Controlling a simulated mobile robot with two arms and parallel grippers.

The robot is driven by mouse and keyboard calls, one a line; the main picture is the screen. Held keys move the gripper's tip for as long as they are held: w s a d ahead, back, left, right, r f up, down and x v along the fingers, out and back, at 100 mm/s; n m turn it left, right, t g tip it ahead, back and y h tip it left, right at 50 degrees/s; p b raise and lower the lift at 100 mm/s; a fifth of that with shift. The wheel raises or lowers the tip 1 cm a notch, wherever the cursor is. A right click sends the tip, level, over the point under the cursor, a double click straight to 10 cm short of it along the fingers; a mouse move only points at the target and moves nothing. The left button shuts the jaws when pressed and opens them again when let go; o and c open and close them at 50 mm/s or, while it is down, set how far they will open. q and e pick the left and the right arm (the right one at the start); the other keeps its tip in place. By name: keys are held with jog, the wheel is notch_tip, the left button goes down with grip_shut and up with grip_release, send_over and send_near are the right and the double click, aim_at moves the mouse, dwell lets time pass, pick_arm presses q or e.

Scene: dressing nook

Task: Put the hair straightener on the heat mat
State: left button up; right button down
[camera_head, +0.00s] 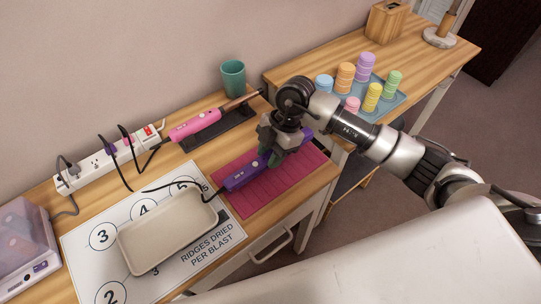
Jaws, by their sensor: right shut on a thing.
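The purple hair straightener (241,178) is over the magenta ridged heat mat (265,193), with its cord end toward the lower left. I cannot tell whether it rests on the mat or is just above it. My right gripper (273,158) comes down from above and is shut on the straightener, hiding part of it. A darker purple end shows to the right of the gripper. My left gripper is not in view.
A pink hair tool (195,125) lies on a dark mat (222,131) behind, near a teal cup (233,78). A white power strip (98,168) with cords runs along the wall. A beige tray (168,231) sits on a printed sheet (222,238). Colored stacks stand on a blue tray (397,101).

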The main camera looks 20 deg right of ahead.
notch_tip(320, 180, down, 2)
jog(key=shift+f, duration=0.1)
jog(key=c, duration=0.8)
grip_release()
jog(key=v, duration=1.2)
